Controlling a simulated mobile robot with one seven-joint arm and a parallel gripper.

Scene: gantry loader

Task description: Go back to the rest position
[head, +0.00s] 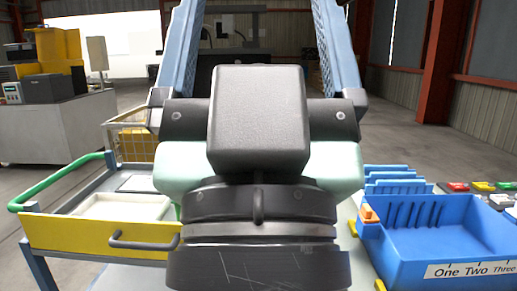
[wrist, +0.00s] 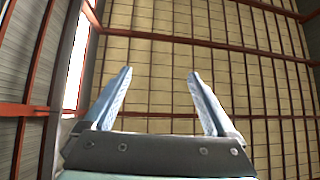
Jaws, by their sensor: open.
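My gripper (wrist: 158,84) is open and empty in the wrist view, its two blue fingers spread apart. Behind them the wrist view shows only the building's wall or ceiling panels and red beams. In the head view my gripper stands large in the centre, close to the camera. Its blue fingers rise apart to the top edge, and the fingertips are cut off there. Nothing is held between the fingers. My wrist hides the middle of the scene.
A blue bin (head: 432,262) labelled "One Two Three" is at the lower right, with small coloured parts behind it. A yellow-sided cart (head: 85,236) with a green handle (head: 62,181) is at the left. A grey cabinet (head: 58,126) with yellow-black equipment stands behind it. Grey floor shows between them.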

